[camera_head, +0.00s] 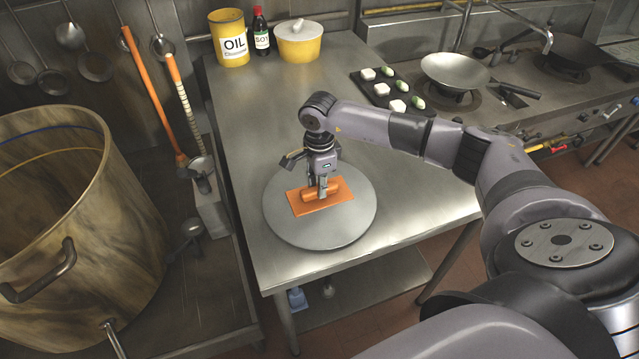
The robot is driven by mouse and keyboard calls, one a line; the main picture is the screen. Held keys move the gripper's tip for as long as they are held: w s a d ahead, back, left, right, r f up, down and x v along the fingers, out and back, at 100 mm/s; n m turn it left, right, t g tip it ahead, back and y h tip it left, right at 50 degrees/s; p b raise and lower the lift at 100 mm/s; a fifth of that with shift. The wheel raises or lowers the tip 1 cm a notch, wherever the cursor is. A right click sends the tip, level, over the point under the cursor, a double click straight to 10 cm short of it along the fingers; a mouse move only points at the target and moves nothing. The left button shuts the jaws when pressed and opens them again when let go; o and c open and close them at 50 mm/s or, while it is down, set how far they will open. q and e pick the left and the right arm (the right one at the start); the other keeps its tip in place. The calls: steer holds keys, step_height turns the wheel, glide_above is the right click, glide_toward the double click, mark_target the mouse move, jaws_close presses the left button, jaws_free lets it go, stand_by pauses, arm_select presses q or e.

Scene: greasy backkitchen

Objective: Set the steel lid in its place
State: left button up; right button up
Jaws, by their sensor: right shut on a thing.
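The steel lid (345,231) is a flat grey disc at the front of the steel table. A big open stained pot (95,240) with side handles stands at the left. My left gripper is not in view.
An oil tin (229,50), a soy bottle (261,44) and a yellow pot (298,47) stand at the table's back. A dark tray (378,101) with small pieces lies near the stove with its wok (454,72). Long-handled tools lean between pot and table. The table's middle is clear.

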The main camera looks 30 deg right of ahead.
jaws_close()
steer(key=shift+w+r, duration=0.1)
steer(key=shift+r, duration=0.1)
steer(key=shift+r+p, duration=1.75)
steer(key=shift+r, duration=1.1)
steer(key=shift+f, duration=0.1)
